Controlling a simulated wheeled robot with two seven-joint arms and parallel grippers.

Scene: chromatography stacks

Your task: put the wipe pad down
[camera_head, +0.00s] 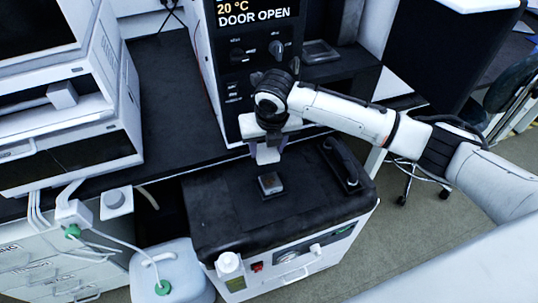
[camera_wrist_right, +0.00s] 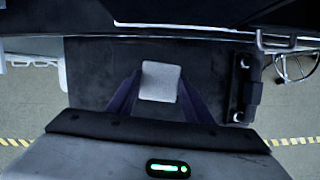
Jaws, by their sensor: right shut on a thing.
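My right gripper (camera_head: 266,146) points down over the black top of a low cabinet. It is shut on a small whitish wipe pad (camera_head: 267,155), which hangs just below the fingers. In the right wrist view the wipe pad (camera_wrist_right: 160,82) sits between the two dark purple fingers of the right gripper (camera_wrist_right: 158,92). The pad appears to be above the black top (camera_wrist_right: 90,75), not resting on it. A small dark square block with a grey top (camera_head: 270,183) lies on the black top, below and slightly nearer than the pad. My left gripper is not in view.
A black handle (camera_head: 341,165) stands up along the right side of the cabinet top (camera_head: 220,215). Behind is an instrument whose display (camera_head: 255,12) reads "20 °C DOOR OPEN". White stacked instruments (camera_head: 70,130) stand at the left. The left part of the cabinet top is clear.

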